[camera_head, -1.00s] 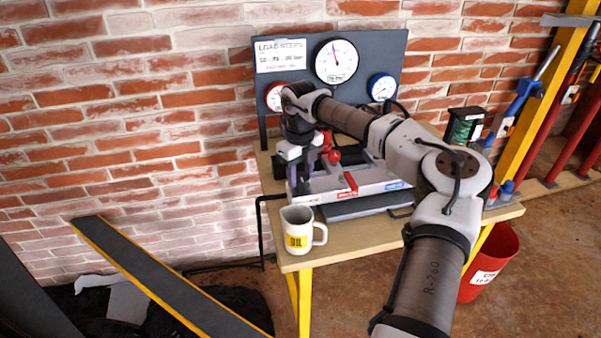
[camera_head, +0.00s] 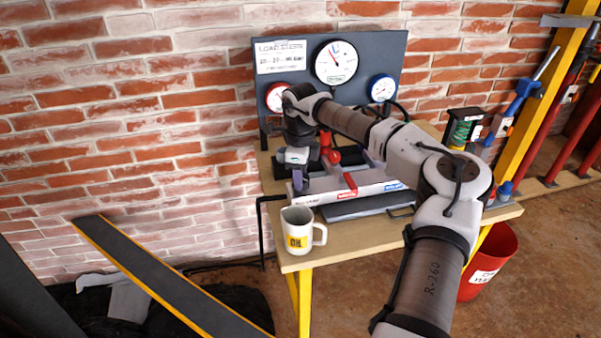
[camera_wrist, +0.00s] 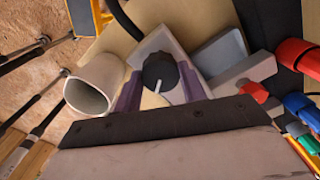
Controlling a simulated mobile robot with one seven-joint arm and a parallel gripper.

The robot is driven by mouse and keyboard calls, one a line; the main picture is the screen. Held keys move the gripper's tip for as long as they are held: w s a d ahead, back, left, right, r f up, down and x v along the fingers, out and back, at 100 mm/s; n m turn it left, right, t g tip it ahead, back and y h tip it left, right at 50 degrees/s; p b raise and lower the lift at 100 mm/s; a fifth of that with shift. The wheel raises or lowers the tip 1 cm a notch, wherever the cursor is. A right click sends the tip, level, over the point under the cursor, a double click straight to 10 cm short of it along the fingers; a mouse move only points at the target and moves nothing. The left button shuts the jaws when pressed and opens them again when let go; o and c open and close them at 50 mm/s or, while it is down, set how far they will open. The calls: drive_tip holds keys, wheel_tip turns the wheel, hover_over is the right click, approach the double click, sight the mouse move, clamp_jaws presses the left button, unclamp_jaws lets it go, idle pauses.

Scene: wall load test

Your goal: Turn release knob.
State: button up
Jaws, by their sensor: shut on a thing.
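The release knob (camera_wrist: 158,71) is a dark round knob with a white pointer line, seen in the wrist view on the grey pump unit. My gripper (camera_wrist: 159,92) has its purple fingers on both sides of it and is shut on it. In the head view my gripper (camera_head: 300,182) points down at the left end of the pump unit (camera_head: 370,187) on the bench. There the knob is hidden behind my gripper.
A gauge panel (camera_head: 300,92) rises behind. A red bucket (camera_head: 498,258) is on the floor.

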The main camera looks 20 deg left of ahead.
drive_tip(key=n, duration=0.5)
drive_tip(key=shift+n+p, duration=0.3)
drive_tip(key=n, duration=0.5)
idle(0.4)
drive_tip(key=o, duration=1)
wheel_tip(320, 180, up, 14)
drive_tip(key=shift+s+d+f+b, duration=0.1)
drive_tip(key=shift+b, duration=0.75)
